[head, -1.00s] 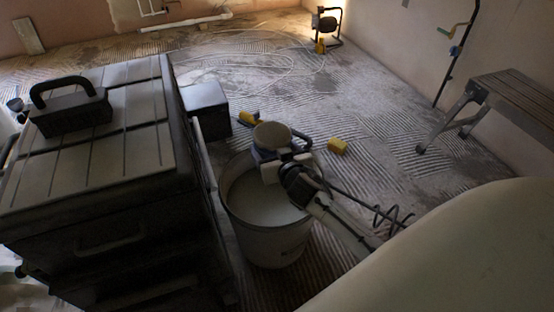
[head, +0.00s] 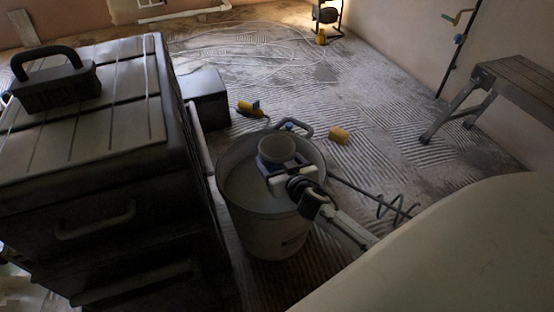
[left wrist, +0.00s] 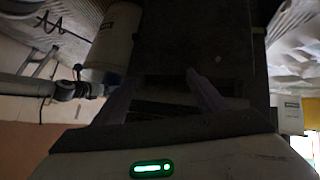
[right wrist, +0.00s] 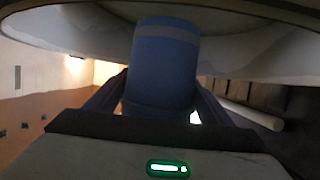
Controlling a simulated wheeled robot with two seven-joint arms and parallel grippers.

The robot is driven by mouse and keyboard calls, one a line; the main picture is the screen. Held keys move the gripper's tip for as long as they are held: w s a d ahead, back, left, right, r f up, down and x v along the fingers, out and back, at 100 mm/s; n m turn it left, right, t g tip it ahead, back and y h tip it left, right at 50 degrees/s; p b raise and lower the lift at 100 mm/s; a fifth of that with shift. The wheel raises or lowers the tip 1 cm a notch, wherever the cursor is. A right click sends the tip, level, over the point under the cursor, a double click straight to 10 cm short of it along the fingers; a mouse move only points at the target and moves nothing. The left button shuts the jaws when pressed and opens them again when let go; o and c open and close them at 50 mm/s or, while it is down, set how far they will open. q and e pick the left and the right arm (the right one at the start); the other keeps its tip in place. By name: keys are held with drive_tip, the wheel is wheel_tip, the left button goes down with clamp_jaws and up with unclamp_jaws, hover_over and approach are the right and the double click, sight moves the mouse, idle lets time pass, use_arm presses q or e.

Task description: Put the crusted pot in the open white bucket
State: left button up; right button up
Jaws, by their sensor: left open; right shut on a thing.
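The crusted pot (head: 276,148), a small pale-rimmed pot with a blue side, is in my right gripper (head: 290,178). It is over the mouth of the open white bucket (head: 265,235), inside the rim outline toward the far right; how deep it sits I cannot tell. In the right wrist view the pot (right wrist: 163,70) stands between the fingers of the right gripper (right wrist: 160,105), with a pale curved surface behind it. My left gripper (left wrist: 166,95) is open and empty in the left wrist view, outside the head view. A white bucket-like shape (left wrist: 115,42) shows beyond it.
A dark drawer cabinet (head: 95,215) with a black-handled tool (head: 55,85) on top stands close left of the bucket. A mixer paddle (head: 385,207) lies right of it. Yellow pieces (head: 339,135) lie behind. A bench (head: 510,90) stands right.

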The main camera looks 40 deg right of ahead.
drive_tip(key=shift+r, duration=0.1)
drive_tip(key=o, duration=1.2)
drive_tip(key=shift+s+a, duration=0.1)
drive_tip(key=shift+s, duration=0.1)
use_arm(q)
drive_tip(key=a+f+p, duration=0.1)
drive_tip(key=s+a+f+g+y+p, duration=0.1)
drive_tip(key=p, duration=0.1)
drive_tip(key=shift+f, duration=0.15)
use_arm(e)
drive_tip(key=v, duration=1)
drive_tip(key=shift+w, duration=0.1)
